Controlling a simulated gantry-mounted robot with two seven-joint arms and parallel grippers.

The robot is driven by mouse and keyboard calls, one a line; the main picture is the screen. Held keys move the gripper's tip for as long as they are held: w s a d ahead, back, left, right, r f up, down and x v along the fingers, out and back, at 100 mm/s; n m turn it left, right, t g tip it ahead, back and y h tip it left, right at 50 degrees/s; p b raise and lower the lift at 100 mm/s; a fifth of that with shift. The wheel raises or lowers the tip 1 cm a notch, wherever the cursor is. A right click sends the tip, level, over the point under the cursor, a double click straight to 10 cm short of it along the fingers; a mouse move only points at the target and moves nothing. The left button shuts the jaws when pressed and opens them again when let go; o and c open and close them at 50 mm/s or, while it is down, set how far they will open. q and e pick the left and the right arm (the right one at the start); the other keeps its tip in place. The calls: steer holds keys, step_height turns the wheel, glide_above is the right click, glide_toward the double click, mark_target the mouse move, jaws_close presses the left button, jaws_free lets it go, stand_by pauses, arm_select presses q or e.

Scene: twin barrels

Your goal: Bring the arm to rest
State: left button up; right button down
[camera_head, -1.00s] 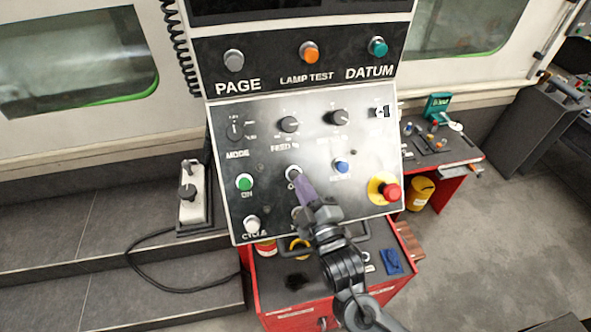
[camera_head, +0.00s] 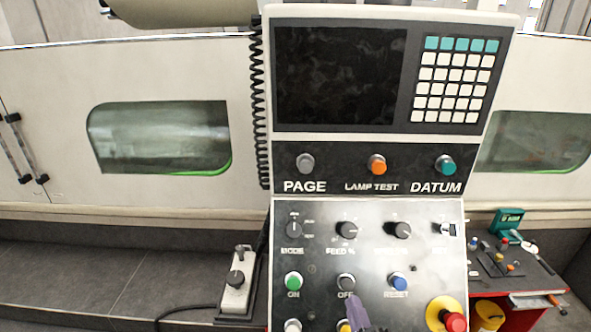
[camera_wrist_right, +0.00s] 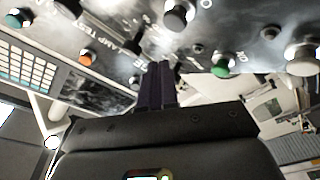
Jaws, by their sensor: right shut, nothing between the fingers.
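My right gripper (camera_head: 357,308) shows at the bottom edge of the head view, its purple fingers shut and empty. Its tips appear just below the grey OFF button (camera_head: 346,282) on the control panel (camera_head: 320,265); whether they touch it I cannot tell. In the right wrist view the shut purple fingers (camera_wrist_right: 157,86) point up toward the panel. The rest of the right arm is out of the head view. My left gripper is not in view.
Around the fingers are a green ON button (camera_head: 293,281), a blue RESET button (camera_head: 398,282) and a red emergency stop (camera_head: 455,322). A screen (camera_head: 340,76) is above. A red cart (camera_head: 540,280) with tools stands at right.

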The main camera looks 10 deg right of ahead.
steer(key=s+d+f+m+g, duration=0.2)
steer(key=s+f+g, duration=0.2)
steer(key=s+f, duration=0.35)
steer(key=s+d+f+m+g, duration=0.2)
steer(key=s+f+g, duration=0.2)
steer(key=s+f, duration=0.4)
steer(key=s+f+m+g, duration=0.2)
steer(key=s+g, duration=0.1)
steer(key=s, duration=0.2)
steer(key=s+d+f+m+g, duration=0.1)
steer(key=s+f+m+g, duration=0.2)
steer(key=s, duration=0.3)
steer(key=shift+s+d+g, duration=0.15)
steer(key=shift+d+g, duration=0.05)
steer(key=shift+g, duration=0.5)
